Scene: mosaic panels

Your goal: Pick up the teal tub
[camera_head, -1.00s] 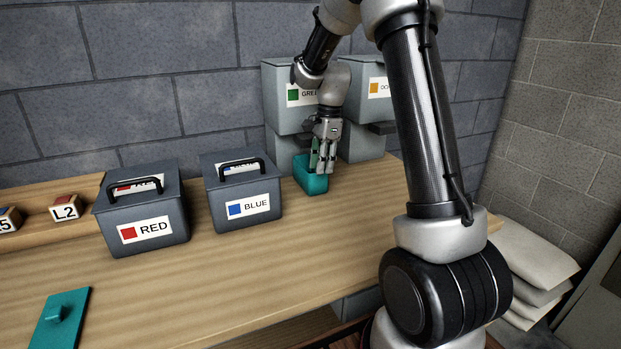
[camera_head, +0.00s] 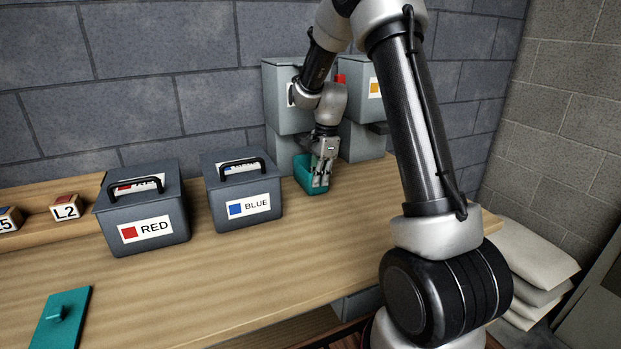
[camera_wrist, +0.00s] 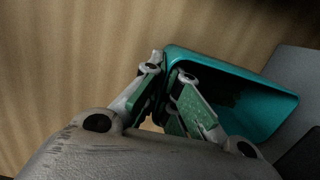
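The teal tub (camera_head: 304,172) is an open box on the wooden table, in front of the grey bins at the back. In the wrist view the tub (camera_wrist: 262,112) lies at the right, its open inside partly showing. My gripper (camera_head: 321,178) is at the tub's near right side, pointing down. In the wrist view my gripper (camera_wrist: 166,68) has one finger outside the tub wall and one inside. The fingertips are close together and appear shut on the wall near a corner. The fingers hide part of the tub's rim. The tub appears to rest on the table.
Grey lidded boxes labelled RED (camera_head: 145,235) and BLUE (camera_head: 240,206) stand left of the tub. A teal lid-like plate (camera_head: 58,325) lies at the front left. Grey bins (camera_head: 285,85) stand behind the tub. The table's front middle is clear.

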